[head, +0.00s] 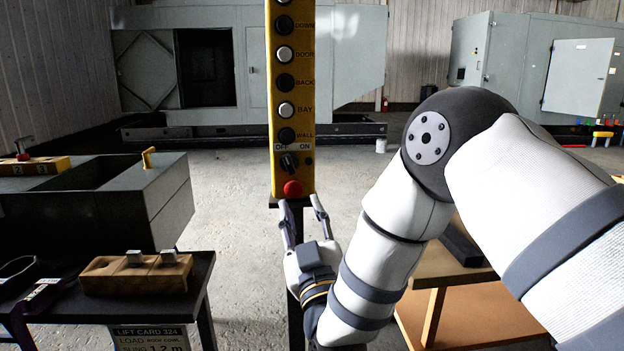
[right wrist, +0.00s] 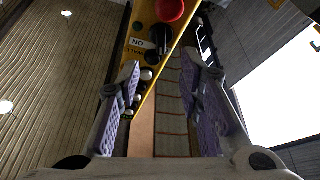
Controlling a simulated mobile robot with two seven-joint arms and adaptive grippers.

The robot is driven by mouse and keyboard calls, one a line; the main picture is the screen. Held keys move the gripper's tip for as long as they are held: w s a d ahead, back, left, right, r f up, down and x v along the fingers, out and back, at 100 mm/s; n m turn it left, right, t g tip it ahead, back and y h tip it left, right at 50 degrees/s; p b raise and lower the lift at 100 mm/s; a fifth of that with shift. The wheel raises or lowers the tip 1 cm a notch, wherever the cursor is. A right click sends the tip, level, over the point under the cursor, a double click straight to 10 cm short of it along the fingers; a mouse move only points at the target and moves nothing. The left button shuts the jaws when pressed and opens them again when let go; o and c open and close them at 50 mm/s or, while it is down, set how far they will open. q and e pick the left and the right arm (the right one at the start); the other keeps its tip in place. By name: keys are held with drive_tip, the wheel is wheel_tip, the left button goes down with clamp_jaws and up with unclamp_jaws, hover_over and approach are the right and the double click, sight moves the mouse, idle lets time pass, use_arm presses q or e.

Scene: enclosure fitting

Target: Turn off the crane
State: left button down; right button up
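The yellow crane control box (head: 296,100) stands upright on a dark post, with a column of black and white buttons labelled DOWN, DOOR, BACK, BAY and WALL. Below them is a black rotary switch (head: 289,161) between the marks OFF and ON; its exact setting is hard to tell. A red button (head: 293,188) sits at the bottom. My right gripper (head: 303,202) is open and empty, just below the red button. In the right wrist view, the switch (right wrist: 160,38) and red button (right wrist: 170,9) show beyond the open fingers (right wrist: 163,78). My left gripper is not in view.
A dark table (head: 150,315) at the lower left holds a wooden block (head: 135,274) and straps. A grey open-topped housing (head: 100,205) stands behind it. A wooden bench (head: 470,310) is at the right, behind my right arm. Large grey enclosures stand at the back.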

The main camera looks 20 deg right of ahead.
sight(290, 167)
drive_tip(key=x, duration=1.1)
drive_tip(key=shift+w+a+r+b, duration=0.1)
drive_tip(key=shift+r+b, duration=0.1)
drive_tip(key=shift+b, duration=0.1)
clamp_jaws()
